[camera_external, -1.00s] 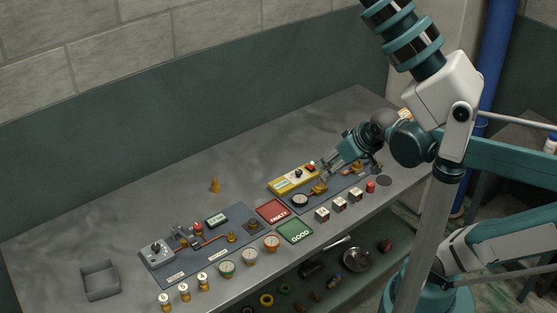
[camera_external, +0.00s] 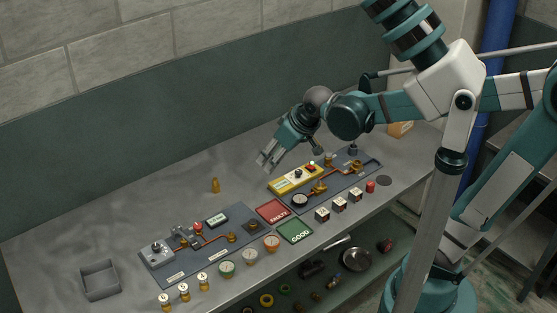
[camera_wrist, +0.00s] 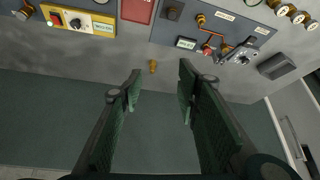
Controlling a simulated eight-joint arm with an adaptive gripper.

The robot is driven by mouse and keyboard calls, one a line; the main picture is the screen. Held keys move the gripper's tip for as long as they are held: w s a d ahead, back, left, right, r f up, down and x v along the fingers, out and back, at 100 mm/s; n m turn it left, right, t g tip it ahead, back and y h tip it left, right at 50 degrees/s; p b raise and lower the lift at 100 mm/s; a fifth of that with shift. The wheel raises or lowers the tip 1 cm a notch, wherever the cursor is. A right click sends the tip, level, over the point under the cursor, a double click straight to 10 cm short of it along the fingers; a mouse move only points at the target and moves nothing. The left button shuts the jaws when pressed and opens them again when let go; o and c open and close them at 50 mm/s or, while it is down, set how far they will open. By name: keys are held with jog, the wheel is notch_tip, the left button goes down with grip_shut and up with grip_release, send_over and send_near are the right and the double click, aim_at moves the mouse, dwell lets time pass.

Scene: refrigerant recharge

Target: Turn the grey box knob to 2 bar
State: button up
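The grey box (camera_external: 157,252) with its round knob (camera_external: 156,246) sits at the left end of the left dark panel (camera_external: 200,262). In the wrist view the grey box (camera_wrist: 243,58) is small, at the right near the panel's end, and the knob's setting is too small to read. My gripper (camera_external: 267,164) hangs above the back of the bench, behind the yellow box and well to the right of the grey box. In the wrist view my gripper (camera_wrist: 160,74) has its fingers wide apart with nothing between them.
A yellow box (camera_external: 293,178) with a knob and red button is on the right panel. A small brass piece (camera_external: 215,185) stands alone on the bench. Red (camera_external: 272,210) and green (camera_external: 295,231) plates lie between panels. An empty grey tray (camera_external: 99,281) is at far left.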

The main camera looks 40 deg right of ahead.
jog(key=w+a+f+n+p, duration=0.1)
jog(key=w+a+f, duration=0.1)
jog(key=w+a, duration=0.6)
jog(key=n+g+y+p, duration=0.1)
jog(key=n+g+p, duration=0.1)
jog(key=n+p, duration=0.15)
send_near(156, 246)
jog(key=shift+w+d+f+b, duration=0.1)
jog(key=shift+w+f+b, duration=0.05)
jog(key=shift+b, duration=0.35)
jog(key=shift+f, duration=0.1)
jog(key=shift+x, duration=3.8)
jog(key=shift+g, duration=0.3)
jog(key=c, duration=0.9)
